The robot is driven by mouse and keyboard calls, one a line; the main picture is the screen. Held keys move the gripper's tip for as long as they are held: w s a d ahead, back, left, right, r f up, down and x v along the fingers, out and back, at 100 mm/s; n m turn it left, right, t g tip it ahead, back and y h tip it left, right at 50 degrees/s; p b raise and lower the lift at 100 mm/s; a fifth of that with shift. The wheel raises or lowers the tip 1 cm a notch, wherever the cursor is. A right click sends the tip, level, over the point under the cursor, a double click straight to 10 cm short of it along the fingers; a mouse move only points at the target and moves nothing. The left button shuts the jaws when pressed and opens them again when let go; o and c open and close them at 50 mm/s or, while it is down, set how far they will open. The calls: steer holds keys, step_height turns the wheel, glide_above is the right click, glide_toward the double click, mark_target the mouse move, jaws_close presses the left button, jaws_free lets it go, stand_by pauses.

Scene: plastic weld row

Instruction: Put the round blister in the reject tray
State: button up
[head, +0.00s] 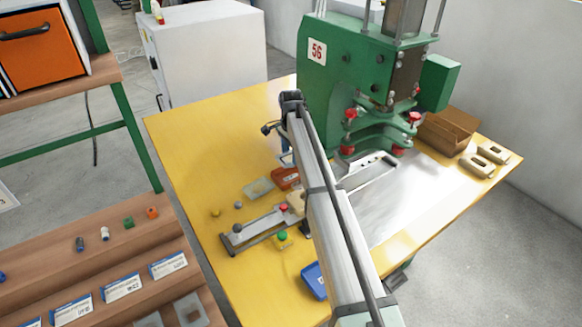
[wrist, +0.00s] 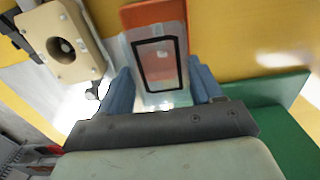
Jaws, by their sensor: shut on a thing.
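My gripper (wrist: 160,92) is shut on a clear plastic blister (wrist: 142,38), held between its two blue fingers. The blister has a black rectangular outline; in the wrist view its shape looks rectangular, and I cannot make out a round form. An orange-red tray (wrist: 152,13) lies behind and below the blister and shows through it; the gap between them cannot be judged. In the head view the orange-red tray (head: 286,178) sits on the yellow table, and my gripper (head: 286,160) is just behind it, partly hidden by my arm. The held blister is not clear there.
A flat grey-green piece (head: 258,188) lies left of the tray. A cream block with a hole (wrist: 66,45) stands close by. A metal slide (head: 255,226), green button (head: 282,238) and blue tray (head: 314,280) are nearer. The green press (head: 340,75) stands behind right.

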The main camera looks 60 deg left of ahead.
mark_target(291, 165)
steer(key=shift+f, duration=2.9)
steer(key=shift+f, duration=0.1)
steer(key=o, duration=0.9)
steer(key=shift+c, duration=0.2)
step_height(291, 165, up, 12)
